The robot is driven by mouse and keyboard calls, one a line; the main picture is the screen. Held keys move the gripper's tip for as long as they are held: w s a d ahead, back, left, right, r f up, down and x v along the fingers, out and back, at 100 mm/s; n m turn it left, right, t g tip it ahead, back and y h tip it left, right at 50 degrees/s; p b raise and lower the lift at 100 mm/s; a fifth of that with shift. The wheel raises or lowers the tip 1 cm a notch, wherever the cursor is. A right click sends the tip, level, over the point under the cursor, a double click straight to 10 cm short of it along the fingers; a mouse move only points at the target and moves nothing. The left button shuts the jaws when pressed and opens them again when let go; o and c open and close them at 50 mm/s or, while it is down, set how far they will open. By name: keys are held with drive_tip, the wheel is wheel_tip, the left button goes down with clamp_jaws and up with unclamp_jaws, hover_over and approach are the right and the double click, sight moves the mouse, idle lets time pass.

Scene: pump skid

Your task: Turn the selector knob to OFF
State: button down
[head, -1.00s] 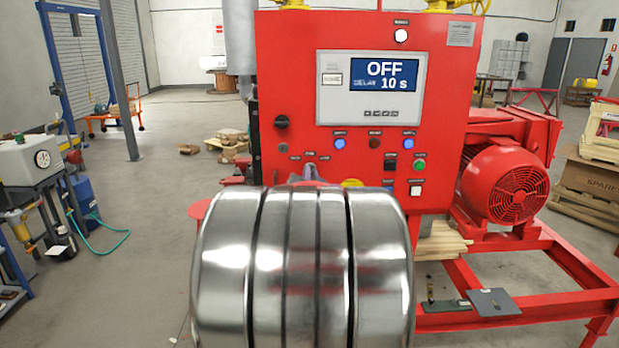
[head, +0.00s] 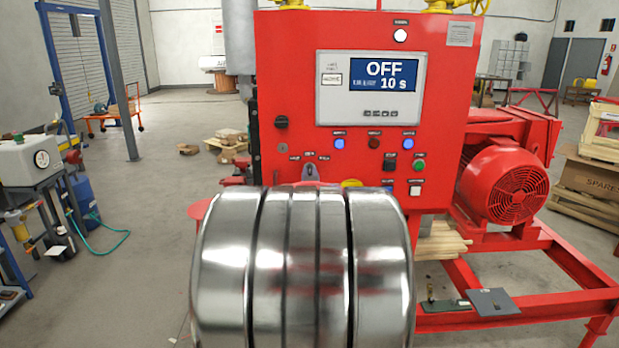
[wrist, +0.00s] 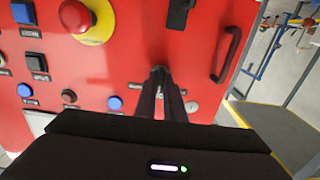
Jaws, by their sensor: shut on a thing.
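The selector knob (wrist: 160,70) is a small dark knob on the red panel, mostly covered by my fingertips in the wrist view. My gripper (wrist: 160,78) reaches the panel with its two dark fingers close together, shut on the knob. In the head view a small grey shape (head: 311,172) shows there, below three small labels; my arm hides what lies below it. The knob's pointing direction cannot be read. The display (head: 384,75) on the panel reads OFF, with 10 s below it.
In the wrist view a red emergency button (wrist: 75,15) on a yellow ring, a black handle (wrist: 228,52) and a black latch-like part (wrist: 179,12) lie near my fingers. Blue lamps and push buttons are beside them. A red motor (head: 505,185) stands right of the panel.

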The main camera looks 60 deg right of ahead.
drive_tip(key=shift+s+d+r, duration=0.1)
drive_tip(key=shift+s, duration=0.1)
drive_tip(key=c, duration=1.9)
unclamp_jaws()
drive_tip(key=shift+c, duration=0.2)
drive_tip(key=shift+o, duration=0.5)
drive_tip(key=shift+w, duration=0.15)
drive_tip(key=shift+a, duration=0.2)
drive_tip(key=v, duration=1.3)
drive_tip(key=shift+a, duration=0.25)
